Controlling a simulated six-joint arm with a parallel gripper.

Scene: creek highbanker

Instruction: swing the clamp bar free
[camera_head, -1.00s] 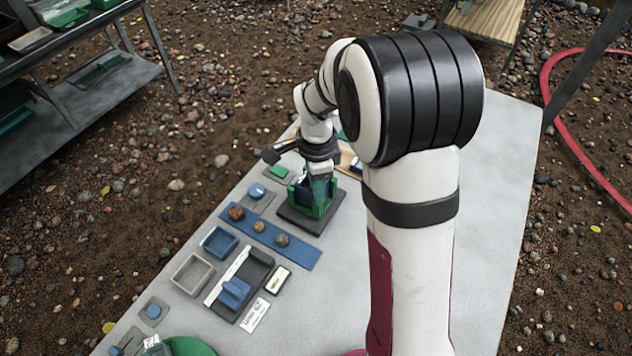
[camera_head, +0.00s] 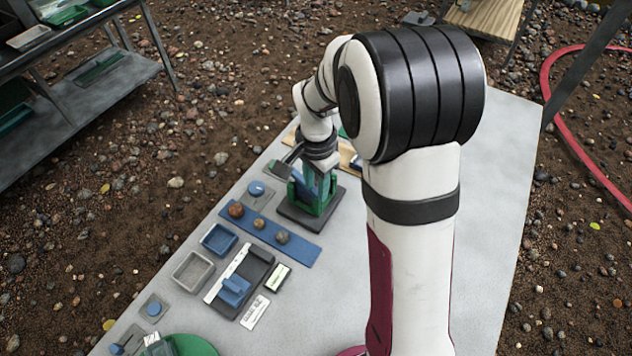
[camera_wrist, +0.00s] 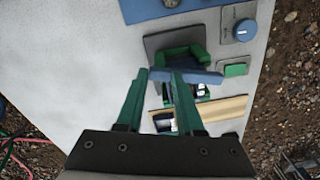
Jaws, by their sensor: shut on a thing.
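The blue clamp bar (camera_wrist: 196,76) lies across the green clamp stand (camera_wrist: 178,42) in the wrist view. My gripper (camera_wrist: 162,76) has green fingers on either side of the bar's left part and is shut on it. In the head view the green stand (camera_head: 325,202) sits on a dark base plate (camera_head: 297,218), with my gripper (camera_head: 318,180) over it. Part of the bar (camera_head: 299,182) shows as a tilted blue piece at the left of the fingers. My fingers and wrist hide its other end.
A blue strip (camera_head: 262,236) with several round stones lies in front of the stand. A blue knob on a grey plate (camera_head: 257,190) and a green button (camera_wrist: 236,70) are close beside it. A wooden board (camera_wrist: 225,108) lies behind. The table's right side is clear.

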